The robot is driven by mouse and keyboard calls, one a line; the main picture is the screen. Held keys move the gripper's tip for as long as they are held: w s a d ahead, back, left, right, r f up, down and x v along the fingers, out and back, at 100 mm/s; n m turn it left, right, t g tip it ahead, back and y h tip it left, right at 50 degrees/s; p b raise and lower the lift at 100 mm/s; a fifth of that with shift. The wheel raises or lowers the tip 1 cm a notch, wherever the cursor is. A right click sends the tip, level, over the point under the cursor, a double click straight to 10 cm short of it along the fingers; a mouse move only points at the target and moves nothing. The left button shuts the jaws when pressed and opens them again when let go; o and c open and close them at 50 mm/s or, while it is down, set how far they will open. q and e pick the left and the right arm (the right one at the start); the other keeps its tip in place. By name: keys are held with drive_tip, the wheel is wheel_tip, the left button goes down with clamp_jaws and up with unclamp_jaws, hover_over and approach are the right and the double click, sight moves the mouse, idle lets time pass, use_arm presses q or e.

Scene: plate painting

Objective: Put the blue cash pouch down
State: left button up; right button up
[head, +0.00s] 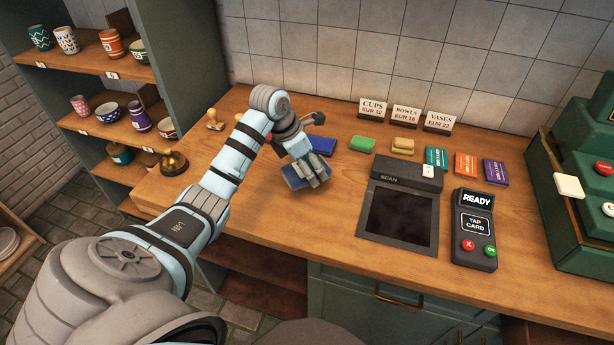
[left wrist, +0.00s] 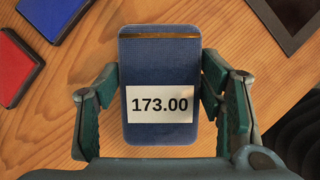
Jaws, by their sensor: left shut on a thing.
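The blue cash pouch (left wrist: 160,70) carries a white label reading 173.00 and fills the middle of the left wrist view. My left gripper (left wrist: 160,112) is shut on it, with a green-padded finger along each side. In the head view the pouch (head: 291,177) shows partly behind my left gripper (head: 308,172), over the wooden counter (head: 255,205) left of the scan unit. I cannot tell whether its underside touches the wood. My right gripper is not in view.
The scanner (head: 400,215) and card terminal (head: 475,228) stand to the right. A bell (head: 173,162) is at left.

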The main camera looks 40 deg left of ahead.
sight(308, 188)
use_arm(q)
drive_tip(key=f, duration=0.2)
drive_tip(key=s+f, duration=0.1)
drive_tip(key=f, duration=0.1)
drive_tip(key=shift+d, duration=0.1)
drive_tip(key=shift+w+f, duration=0.1)
drive_tip(key=shift+w, duration=0.05)
drive_tip(key=shift+w+f, duration=0.1)
drive_tip(key=shift+f, duration=0.1)
drive_tip(key=o, duration=1.3)
drive_tip(key=shift+r, duration=0.1)
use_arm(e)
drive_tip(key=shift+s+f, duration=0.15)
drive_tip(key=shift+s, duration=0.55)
use_arm(q)
drive_tip(key=shift+r, duration=0.25)
drive_tip(key=v, duration=1.2)
drive_tip(key=shift+f, duration=0.1)
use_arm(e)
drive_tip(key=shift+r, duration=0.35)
